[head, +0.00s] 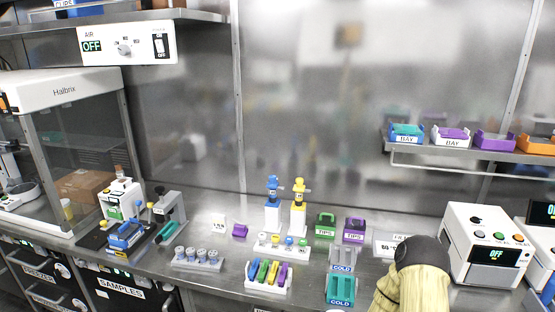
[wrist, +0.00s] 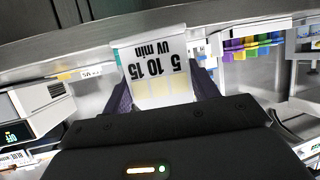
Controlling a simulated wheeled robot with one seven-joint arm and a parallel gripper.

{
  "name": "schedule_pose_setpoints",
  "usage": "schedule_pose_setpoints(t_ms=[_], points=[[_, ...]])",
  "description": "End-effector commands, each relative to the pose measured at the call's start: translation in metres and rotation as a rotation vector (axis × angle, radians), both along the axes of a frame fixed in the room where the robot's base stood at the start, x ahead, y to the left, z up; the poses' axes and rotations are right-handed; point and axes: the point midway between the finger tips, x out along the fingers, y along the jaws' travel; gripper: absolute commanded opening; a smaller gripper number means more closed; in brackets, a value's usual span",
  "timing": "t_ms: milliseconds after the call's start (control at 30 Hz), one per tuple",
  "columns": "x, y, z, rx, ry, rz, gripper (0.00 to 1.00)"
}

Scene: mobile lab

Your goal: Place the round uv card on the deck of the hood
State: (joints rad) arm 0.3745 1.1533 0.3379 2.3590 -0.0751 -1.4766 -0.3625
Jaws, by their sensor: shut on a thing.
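My gripper (wrist: 163,84) is shut on a white uv card (wrist: 152,50) in the wrist view, with a dark finger on each side of it. The card shows upside-down print, "5 10 15 UV min", and pale yellow patches. Its visible outline looks straight-edged, and its lower end is hidden by the gripper body. The hood (head: 64,90), marked "Halbrix", stands at the far left in the head view. Its deck (head: 42,212) shows behind the glass, with a brown box on it. My gripper and the held card cannot be made out in the head view, where my arm shows at bottom right.
The steel bench holds a tube rack (head: 268,284), blue and yellow pipettes (head: 299,205), a teal cold block (head: 340,289) and a white instrument (head: 487,243) at right. Small devices (head: 122,210) stand right of the hood. A shelf (head: 470,152) hangs at upper right.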

Motion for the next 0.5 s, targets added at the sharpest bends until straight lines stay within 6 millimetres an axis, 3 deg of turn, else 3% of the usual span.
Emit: schedule_pose_setpoints(t_ms=[133,500], points=[[-0.0138,0.019,-0.004,0.001,0.0,0.015,0.34],[-0.015,0.0188,-0.0067,0.0,-0.002,0.013,0.34]])
